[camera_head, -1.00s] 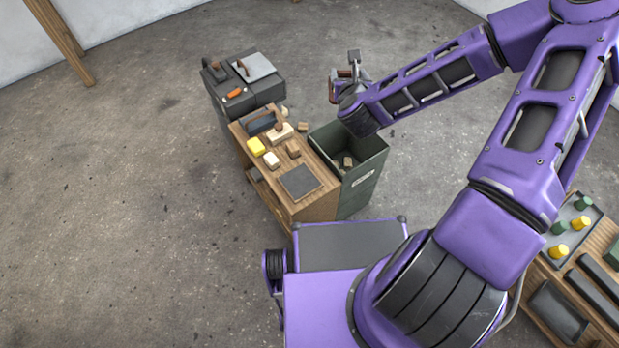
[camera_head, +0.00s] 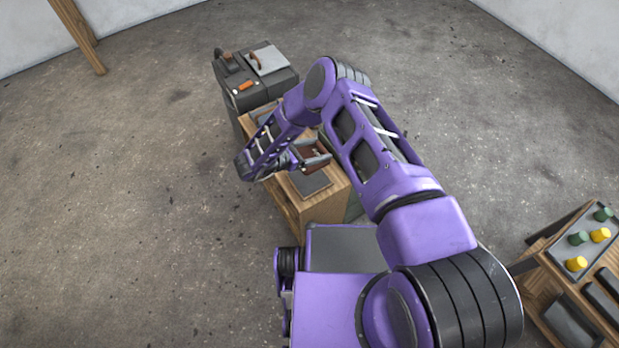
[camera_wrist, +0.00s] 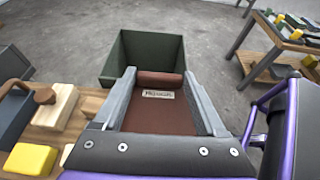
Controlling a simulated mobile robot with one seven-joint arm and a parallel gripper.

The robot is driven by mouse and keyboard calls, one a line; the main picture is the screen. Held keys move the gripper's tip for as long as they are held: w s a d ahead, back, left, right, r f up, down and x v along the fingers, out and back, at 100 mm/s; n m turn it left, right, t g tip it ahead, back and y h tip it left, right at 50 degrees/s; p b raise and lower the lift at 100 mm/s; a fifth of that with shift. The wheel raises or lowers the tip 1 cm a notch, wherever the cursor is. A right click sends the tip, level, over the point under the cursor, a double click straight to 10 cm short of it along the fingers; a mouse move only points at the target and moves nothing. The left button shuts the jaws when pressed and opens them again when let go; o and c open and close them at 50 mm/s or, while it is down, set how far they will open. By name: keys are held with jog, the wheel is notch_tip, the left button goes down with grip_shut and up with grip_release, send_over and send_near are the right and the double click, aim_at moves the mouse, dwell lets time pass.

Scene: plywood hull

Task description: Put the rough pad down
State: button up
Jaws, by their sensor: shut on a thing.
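My gripper (camera_wrist: 160,76) is shut on the rough pad (camera_wrist: 150,128), a reddish-brown block with a rolled front edge and a pale label too small to read surely. The pad lies between the two grey fingers in the wrist view. In the head view my gripper (camera_head: 316,158) holds the brown pad (camera_head: 310,150) above the near right part of the wooden bench (camera_head: 329,202). A dark square mat (camera_head: 310,186) shows on the bench top just below it. Height above the bench is hard to tell.
An open green bin (camera_wrist: 122,58) stands beyond the fingers. At left on the bench are a knobbed wooden block (camera_wrist: 52,108), a yellow block (camera_wrist: 30,159) and a dark tool (camera_wrist: 12,120). Another table (camera_head: 545,288) stands at right.

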jog(key=b, duration=0.2)
send_over(315, 175)
notch_tip(315, 175, down, 6)
jog(key=shift+w+f+b, duration=0.1)
jog(key=shift+f+b, duration=0.2)
jog(key=shift+f, duration=1.8)
jog(key=shift+f, duration=0.15)
jog(key=o, duration=1.3)
jog(key=shift+c, duration=0.2)
jog(key=shift+r, duration=0.25)
jog(key=p+v, duration=0.1)
jog(key=v, duration=1.1)
